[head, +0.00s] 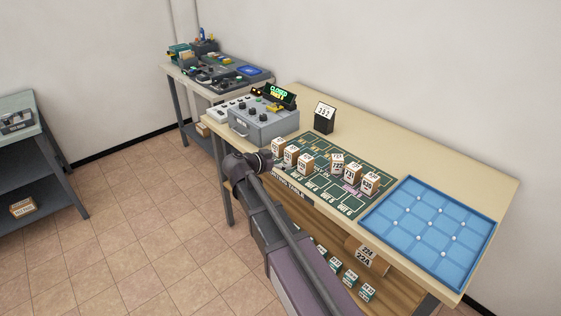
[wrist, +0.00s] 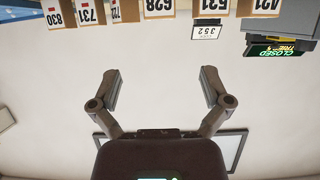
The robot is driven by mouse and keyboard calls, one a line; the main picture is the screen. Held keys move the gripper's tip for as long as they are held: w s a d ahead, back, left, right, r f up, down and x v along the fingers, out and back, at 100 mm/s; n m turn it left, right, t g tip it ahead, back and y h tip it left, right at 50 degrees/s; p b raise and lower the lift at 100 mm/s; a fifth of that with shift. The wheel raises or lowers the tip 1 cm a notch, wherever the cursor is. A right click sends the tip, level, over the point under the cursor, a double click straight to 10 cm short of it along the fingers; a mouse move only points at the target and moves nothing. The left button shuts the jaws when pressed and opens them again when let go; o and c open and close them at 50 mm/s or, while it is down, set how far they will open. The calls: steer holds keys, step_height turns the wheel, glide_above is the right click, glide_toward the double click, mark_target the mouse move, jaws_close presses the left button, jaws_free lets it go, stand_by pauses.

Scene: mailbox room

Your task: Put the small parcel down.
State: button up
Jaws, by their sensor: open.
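My gripper (wrist: 162,88) is open in the wrist view, with nothing between its two spread fingers. Its fingers cannot be made out in the head view. Several small white-labelled parcels stand upright in two groups on the green mat (head: 348,204). The left group includes a front-left parcel (head: 278,147); the right group includes a right-end parcel (head: 370,185). Their labelled faces also line the top edge of the wrist view, among them parcel 628 (wrist: 159,7), beyond and apart from my fingers. Which one is the task's small parcel I cannot tell.
A blue tray (head: 428,232) lies right of the mat. A grey console (head: 263,127) with a lit "CLOSED" sign (head: 281,93) and a number card (head: 325,117) stand behind. Boxes sit on the shelf below. Bare tabletop (head: 400,155) runs along the wall.

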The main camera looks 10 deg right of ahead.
steer(key=s+d+f+n+g+y, duration=0.45)
steer(key=s+d+f, duration=0.4)
steer(key=s, duration=0.25)
steer(key=s+f+n+g+y, duration=0.3)
steer(key=s+n+y, duration=0.3)
steer(key=s, duration=0.5)
steer(key=shift+s+d, duration=0.15)
steer(key=shift+s, duration=0.2)
